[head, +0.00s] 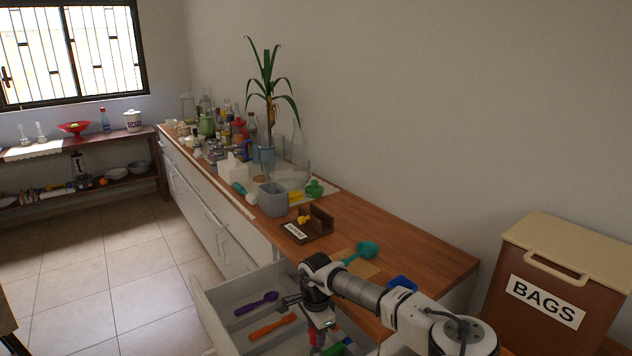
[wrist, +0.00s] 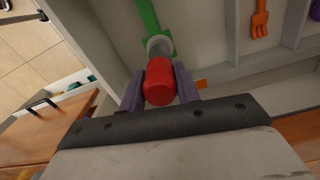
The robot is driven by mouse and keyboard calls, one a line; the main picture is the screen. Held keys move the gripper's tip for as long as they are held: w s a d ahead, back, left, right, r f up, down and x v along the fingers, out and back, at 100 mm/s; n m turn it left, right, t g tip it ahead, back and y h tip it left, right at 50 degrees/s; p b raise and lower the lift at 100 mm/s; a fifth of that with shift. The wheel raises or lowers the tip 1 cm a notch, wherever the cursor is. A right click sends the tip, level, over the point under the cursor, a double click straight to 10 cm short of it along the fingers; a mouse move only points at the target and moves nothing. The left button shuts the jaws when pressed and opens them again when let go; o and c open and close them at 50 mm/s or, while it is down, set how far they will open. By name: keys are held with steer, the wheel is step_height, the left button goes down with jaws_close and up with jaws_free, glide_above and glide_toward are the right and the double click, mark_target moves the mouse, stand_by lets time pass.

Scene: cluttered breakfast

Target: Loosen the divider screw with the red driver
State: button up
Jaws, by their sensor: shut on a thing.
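The red driver (wrist: 160,80) is held between the two fingers of my gripper (wrist: 160,88) in the wrist view. My gripper is shut on its red handle. A pale grey round piece (wrist: 159,45) lies just beyond the handle, against a green strip (wrist: 149,16). I cannot tell whether this piece is the screw or part of the driver, nor whether they touch. In the head view the red of the driver (head: 313,338) shows below my gripper (head: 318,326), over the open drawer (head: 225,297). A green piece (head: 338,347) lies beside it.
The drawer holds a purple spoon (head: 256,303) and an orange fork (head: 272,327), left of my gripper. The wooden counter (head: 375,230) runs behind it, with a teal scoop (head: 361,253), a labelled brown holder (head: 306,228) and a grey cup (head: 272,199). A BAGS bin (head: 555,270) stands at right.

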steer(key=n, duration=0.9)
steer(key=shift+n, duration=0.4)
steer(key=o, duration=0.7)
steer(key=shift+n, duration=0.6)
steer(key=o, duration=0.4)
steer(key=shift+o, duration=0.2)
steer(key=shift+r, duration=0.1)
steer(key=shift+c, duration=0.4)
steer(key=shift+r+p, duration=1.5)
steer(key=shift+r, duration=1.4)
